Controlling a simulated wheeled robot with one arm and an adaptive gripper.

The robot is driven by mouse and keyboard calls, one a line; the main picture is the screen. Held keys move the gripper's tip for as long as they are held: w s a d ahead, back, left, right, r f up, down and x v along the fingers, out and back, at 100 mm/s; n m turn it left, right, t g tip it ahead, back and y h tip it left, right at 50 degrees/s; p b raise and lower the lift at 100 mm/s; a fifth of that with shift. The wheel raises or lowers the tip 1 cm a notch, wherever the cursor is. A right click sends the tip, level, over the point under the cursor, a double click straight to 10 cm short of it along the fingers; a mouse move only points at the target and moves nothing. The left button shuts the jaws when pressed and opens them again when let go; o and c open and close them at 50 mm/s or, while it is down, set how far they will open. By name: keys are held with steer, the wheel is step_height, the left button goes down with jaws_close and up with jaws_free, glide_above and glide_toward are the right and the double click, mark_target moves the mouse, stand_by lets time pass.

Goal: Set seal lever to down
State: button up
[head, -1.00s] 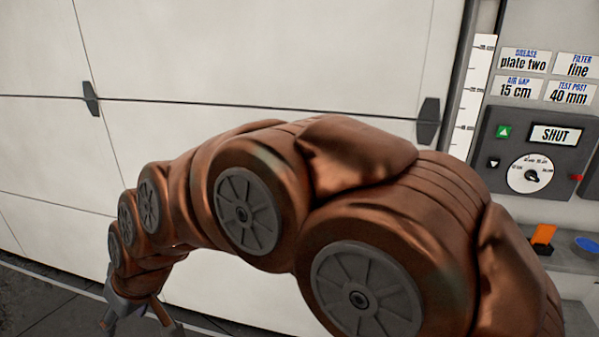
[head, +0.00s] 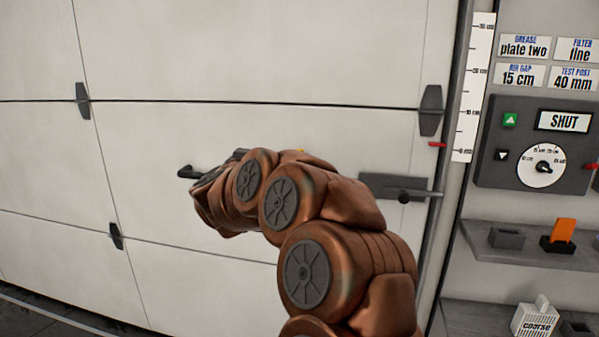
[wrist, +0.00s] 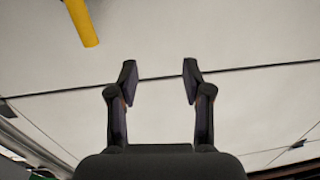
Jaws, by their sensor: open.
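My gripper (wrist: 158,82) shows in the wrist view with its two dark fingers spread and nothing between them. A pale panelled door (head: 190,60) fills the view beyond it. A yellow bar (wrist: 82,22) enters at the top left of the wrist view, clear of the fingers; I cannot tell whether it is the seal lever. In the head view my arm hides most of my gripper, and a small yellow bit (head: 300,151) shows just above the arm. A grey latch plate with a dark bar (head: 405,194) sits at the door's right edge.
Right of the door are a white scale (head: 474,85) with a red pointer (head: 437,145), a control box (head: 535,145) reading SHUT with a dial, and a shelf (head: 520,250) with an orange-topped item (head: 562,231). Dark hinges (head: 430,110) stick out from the door.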

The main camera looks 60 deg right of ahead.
steer(key=s+d+f+m+g+h+b, duration=0.1)
steer(key=s+d+f+m+g+h, duration=0.15)
steer(key=s+d+g, duration=0.35)
steer(key=shift+t+y, duration=0.45)
steer(key=shift+t, duration=0.15)
steer(key=shift+w+d+f+b, duration=0.15)
steer(key=shift+w+d, duration=0.05)
steer(key=shift+d, duration=1.6)
steer(key=shift+w+d+f+b, duration=0.1)
steer(key=shift+w+d+b, duration=0.05)
steer(key=shift+d, duration=1.65)
steer(key=shift+c, duration=0.4)
jaws_close()
